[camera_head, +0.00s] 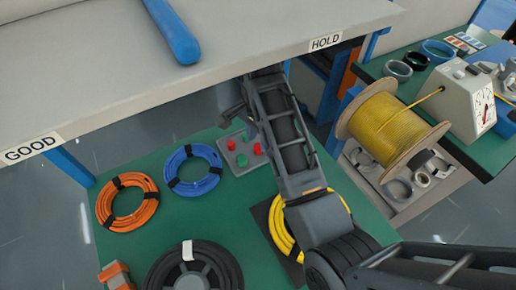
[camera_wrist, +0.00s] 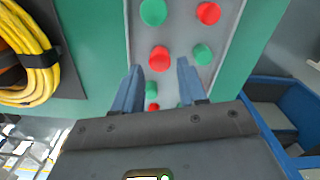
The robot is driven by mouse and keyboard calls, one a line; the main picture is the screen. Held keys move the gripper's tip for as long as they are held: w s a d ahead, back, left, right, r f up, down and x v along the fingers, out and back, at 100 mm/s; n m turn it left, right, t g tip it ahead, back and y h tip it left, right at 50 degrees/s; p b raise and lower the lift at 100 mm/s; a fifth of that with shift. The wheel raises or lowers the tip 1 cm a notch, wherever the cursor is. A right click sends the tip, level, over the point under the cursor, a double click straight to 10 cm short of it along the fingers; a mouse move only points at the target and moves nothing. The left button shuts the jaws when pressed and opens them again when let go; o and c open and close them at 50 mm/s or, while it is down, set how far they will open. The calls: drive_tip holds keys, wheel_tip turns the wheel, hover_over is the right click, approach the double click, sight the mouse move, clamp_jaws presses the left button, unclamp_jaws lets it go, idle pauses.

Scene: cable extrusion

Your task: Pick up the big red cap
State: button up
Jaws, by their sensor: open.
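A light grey tray (camera_head: 251,168) holds red and green caps on the green table, and it fills the upper middle of the wrist view (camera_wrist: 181,36). In the wrist view, a red cap (camera_wrist: 159,58) lies just ahead of my fingertips, between their lines. Another red cap (camera_wrist: 208,13) is at the upper right, and a smaller-looking red one (camera_wrist: 153,89) shows between the fingers. Green caps (camera_wrist: 153,12) (camera_wrist: 202,54) stand beside them. I cannot tell for certain which red cap is the big one. My gripper (camera_wrist: 158,68) is open and empty over the tray.
Blue (camera_head: 192,170), orange (camera_head: 127,202), black and yellow (camera_head: 283,230) cable coils lie around the tray. A yellow cable spool (camera_head: 392,130) stands at right. A blue bin (camera_wrist: 275,100) is right in the wrist view.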

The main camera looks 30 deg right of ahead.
sight(258, 152)
drive_tip(key=shift+f, duration=1.65)
clamp_jaws()
drive_tip(key=shift+r, duration=0.15)
